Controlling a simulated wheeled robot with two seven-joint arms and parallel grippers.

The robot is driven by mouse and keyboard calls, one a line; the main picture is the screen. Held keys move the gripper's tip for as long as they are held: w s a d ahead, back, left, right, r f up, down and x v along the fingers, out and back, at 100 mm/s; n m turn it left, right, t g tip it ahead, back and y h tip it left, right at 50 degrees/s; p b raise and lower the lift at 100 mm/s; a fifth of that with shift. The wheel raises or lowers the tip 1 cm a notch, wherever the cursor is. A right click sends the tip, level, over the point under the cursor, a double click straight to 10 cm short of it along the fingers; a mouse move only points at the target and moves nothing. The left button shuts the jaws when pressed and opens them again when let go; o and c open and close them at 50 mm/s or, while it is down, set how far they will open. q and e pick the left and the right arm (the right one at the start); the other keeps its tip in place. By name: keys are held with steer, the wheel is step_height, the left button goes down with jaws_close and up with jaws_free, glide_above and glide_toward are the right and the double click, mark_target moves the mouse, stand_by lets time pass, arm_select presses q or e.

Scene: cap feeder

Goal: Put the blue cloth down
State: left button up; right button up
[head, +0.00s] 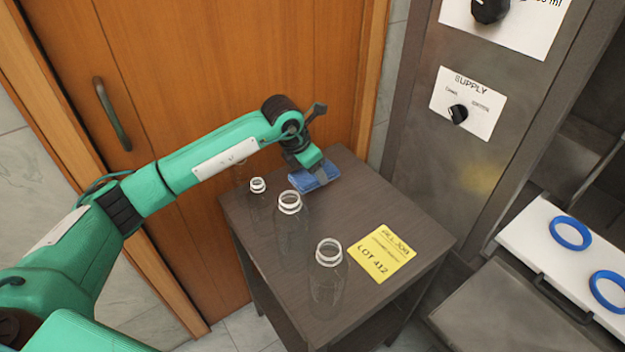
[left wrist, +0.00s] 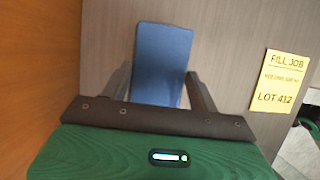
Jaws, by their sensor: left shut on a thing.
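The blue cloth (head: 308,179) is at the back of the dark brown side table (head: 372,218), near the wooden door. It looks like a flat blue block. My left gripper (head: 318,172) is shut on it, with the fingers pointing down. In the left wrist view the blue cloth (left wrist: 162,60) is between the two fingers of my left gripper (left wrist: 162,95), above the table top. I cannot tell whether the cloth touches the table. My right gripper is in neither view.
Clear open bottles (head: 327,252), (head: 290,201) and (head: 257,186) stand on the table left and front of the cloth. A yellow job card (head: 381,254) lies at the right. A grey cabinet with knobs (head: 458,114) and a white tray with blue rings (head: 571,233) are further right.

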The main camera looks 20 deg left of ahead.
mark_target(312, 180)
arm_select(q)
step_height(312, 180, down, 4)
steer(key=shift+f, duration=0.2)
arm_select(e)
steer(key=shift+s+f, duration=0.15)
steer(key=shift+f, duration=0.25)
arm_select(q)
steer(key=o, duration=0.9)
steer(key=shift+f, duration=0.1)
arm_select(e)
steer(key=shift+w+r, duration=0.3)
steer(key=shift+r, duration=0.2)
